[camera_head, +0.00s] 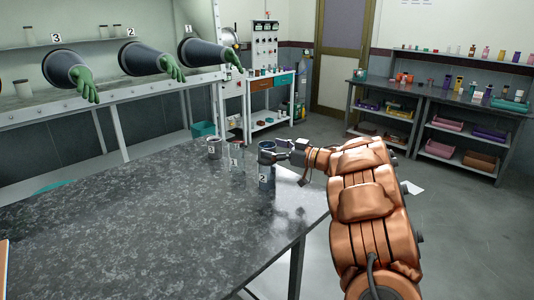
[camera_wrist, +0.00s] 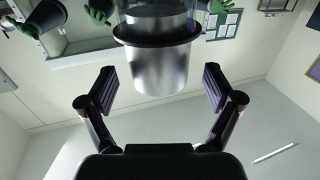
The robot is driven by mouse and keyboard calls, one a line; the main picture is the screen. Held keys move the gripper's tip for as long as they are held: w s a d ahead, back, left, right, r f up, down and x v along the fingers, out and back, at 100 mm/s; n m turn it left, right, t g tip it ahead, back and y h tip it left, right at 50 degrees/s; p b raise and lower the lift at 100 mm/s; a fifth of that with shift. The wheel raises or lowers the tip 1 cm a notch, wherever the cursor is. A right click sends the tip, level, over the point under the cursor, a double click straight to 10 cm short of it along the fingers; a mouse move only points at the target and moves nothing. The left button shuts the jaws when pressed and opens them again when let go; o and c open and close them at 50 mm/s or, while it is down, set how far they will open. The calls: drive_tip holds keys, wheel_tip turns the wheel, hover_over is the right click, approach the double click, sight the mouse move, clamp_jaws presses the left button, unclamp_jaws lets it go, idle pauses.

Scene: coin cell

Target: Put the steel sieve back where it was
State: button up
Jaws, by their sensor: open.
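A steel cylinder, which looks like the steel sieve (camera_wrist: 158,68), shows in the wrist view with a dark ring and a clear vessel joined to its end. In the head view, a vessel marked 2 (camera_head: 265,176) stands upright on the dark table, with the sieve (camera_head: 266,152) apparently at its top. My gripper (camera_wrist: 158,88) is open, one finger on each side of the steel cylinder, with a gap at both. In the head view, my gripper (camera_head: 278,149) is close to the right of vessel 2's upper part. Its fingertips are too small to make out clearly there.
A clear vessel marked 1 (camera_head: 236,158) and a vessel marked 3 (camera_head: 214,149) stand left of vessel 2. The rest of the dark table (camera_head: 150,225) is mostly clear. A glovebox with green gloves (camera_head: 86,84) is behind at the left.

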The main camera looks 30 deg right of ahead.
sight(269, 145)
drive_tip(key=shift+x, duration=0.9)
drive_tip(key=shift+d, duration=0.1)
drive_tip(key=c, duration=1.4)
drive_tip(key=shift+r, duration=0.1)
drive_tip(key=shift+r, duration=1.4)
drive_tip(key=shift+s+r, duration=0.2)
drive_tip(key=shift+r, duration=0.1)
drive_tip(key=s+d, duration=0.1)
drive_tip(key=s, duration=0.4)
drive_tip(key=s+d+r+b, duration=0.1)
drive_tip(key=s, duration=0.4)
drive_tip(key=s+d, duration=0.1)
drive_tip(key=s, duration=0.4)
drive_tip(key=shift+s+d+r+b, duration=0.15)
drive_tip(key=shift+d+b, duration=0.1)
drive_tip(key=shift+b, duration=0.1)
